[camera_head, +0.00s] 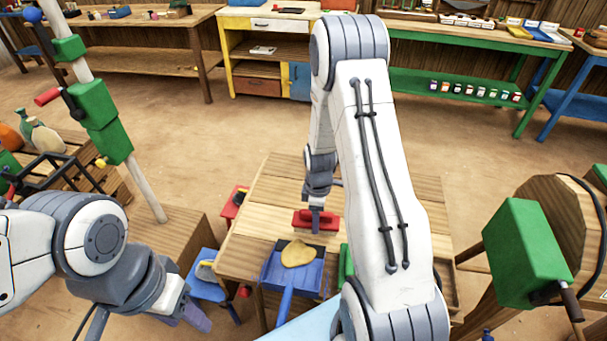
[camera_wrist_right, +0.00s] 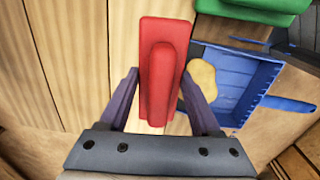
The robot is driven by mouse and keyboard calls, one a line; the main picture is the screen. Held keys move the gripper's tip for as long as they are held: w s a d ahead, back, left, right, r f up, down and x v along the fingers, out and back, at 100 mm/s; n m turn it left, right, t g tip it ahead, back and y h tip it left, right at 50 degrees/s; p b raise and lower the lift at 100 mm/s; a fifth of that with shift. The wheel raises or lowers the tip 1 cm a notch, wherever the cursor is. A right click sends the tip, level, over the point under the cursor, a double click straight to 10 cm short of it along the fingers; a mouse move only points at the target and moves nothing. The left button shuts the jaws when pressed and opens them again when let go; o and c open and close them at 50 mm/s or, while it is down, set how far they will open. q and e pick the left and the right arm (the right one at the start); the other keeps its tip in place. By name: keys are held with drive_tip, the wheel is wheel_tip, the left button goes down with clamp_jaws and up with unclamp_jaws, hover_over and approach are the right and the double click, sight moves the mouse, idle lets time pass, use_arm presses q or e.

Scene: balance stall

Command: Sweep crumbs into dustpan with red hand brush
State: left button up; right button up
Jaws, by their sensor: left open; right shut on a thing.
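The red hand brush (camera_head: 303,217) is on the wooden table (camera_head: 262,200), and it fills the middle of the right wrist view (camera_wrist_right: 164,60). My right gripper (camera_head: 317,208) is shut on the brush, with a purple finger on each side of it. The blue dustpan (camera_head: 308,276) lies nearer to me, its handle pointing towards me; it also shows in the right wrist view (camera_wrist_right: 262,75). A yellowish crumb patch (camera_head: 298,253) lies at the dustpan's brush-side part; single crumbs cannot be made out. My left gripper (camera_head: 190,314) is open and empty, left of the table.
A green object (camera_head: 346,262) beside the dustpan is partly hidden by my right arm. A blue stool (camera_head: 206,290) and a red one (camera_head: 236,204) stand at the table's left. A green box on a wooden wheel (camera_head: 524,250) stands at right. Floor behind the table is clear.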

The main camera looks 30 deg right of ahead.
drive_tip(key=shift+r+p, duration=1.5)
drive_tip(key=shift+r, duration=0.6)
